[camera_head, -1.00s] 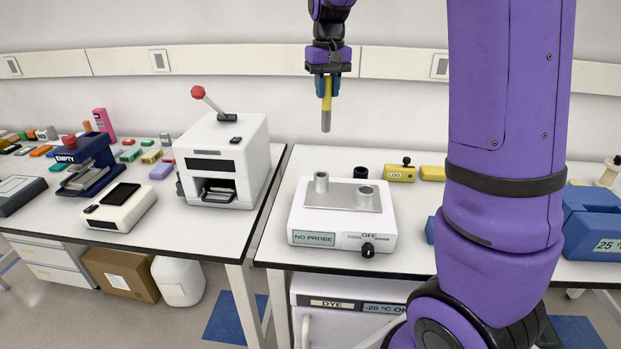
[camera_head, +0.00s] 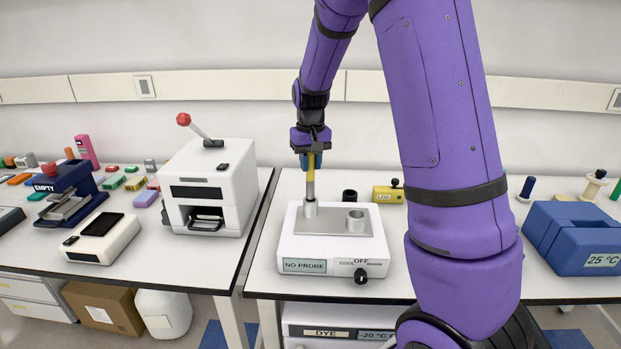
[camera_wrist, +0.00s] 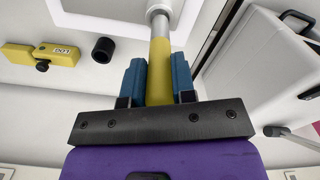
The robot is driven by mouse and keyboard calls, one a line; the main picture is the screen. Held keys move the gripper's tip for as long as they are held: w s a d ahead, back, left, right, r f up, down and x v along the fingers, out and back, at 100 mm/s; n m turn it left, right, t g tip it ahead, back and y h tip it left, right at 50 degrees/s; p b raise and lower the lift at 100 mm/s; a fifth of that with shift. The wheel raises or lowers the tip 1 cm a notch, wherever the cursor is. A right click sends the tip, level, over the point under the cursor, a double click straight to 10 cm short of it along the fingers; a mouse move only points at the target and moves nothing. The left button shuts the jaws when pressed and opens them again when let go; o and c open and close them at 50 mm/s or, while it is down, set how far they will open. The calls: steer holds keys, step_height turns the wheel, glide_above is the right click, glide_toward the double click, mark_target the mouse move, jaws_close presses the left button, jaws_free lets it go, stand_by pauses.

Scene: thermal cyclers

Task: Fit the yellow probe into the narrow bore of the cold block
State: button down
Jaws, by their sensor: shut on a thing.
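The yellow probe (camera_head: 311,163) has a yellow upper part and a grey metal shaft. My gripper (camera_head: 311,160) is shut on its yellow part and holds it upright, and the wrist view shows the probe (camera_wrist: 161,70) between blue fingers (camera_wrist: 160,80). The cold block (camera_head: 330,262) is a white box labelled NO PROBE with a grey plate and two bores. The probe's lower end meets the left, narrower bore (camera_head: 310,209); I cannot tell how deep it sits. The wider bore (camera_head: 356,220) on the right is empty.
A white machine with a red-knobbed lever (camera_head: 207,190) stands to the left on another table. Behind the block are a black cylinder (camera_head: 349,195) and a yellow LOG box (camera_head: 386,194). A blue 25 °C box (camera_head: 572,238) stands at right.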

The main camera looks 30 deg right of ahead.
glide_above(311, 198)
steer(key=shift+w+d+f, duration=0.1)
steer(key=shift+w+f, duration=0.05)
steer(key=shift+f, duration=0.6)
steer(key=shift+w+d+f, duration=0.1)
steer(key=shift+w+f, duration=0.05)
steer(key=shift+f, duration=0.6)
steer(key=shift+w+d+f, duration=0.1)
steer(key=shift+w+f, duration=0.05)
steer(key=shift+f, duration=0.6)
steer(key=shift+f, duration=0.1)
steer(key=c, duration=0.9)
jaws_free()
steer(key=shift+c, duration=0.2)
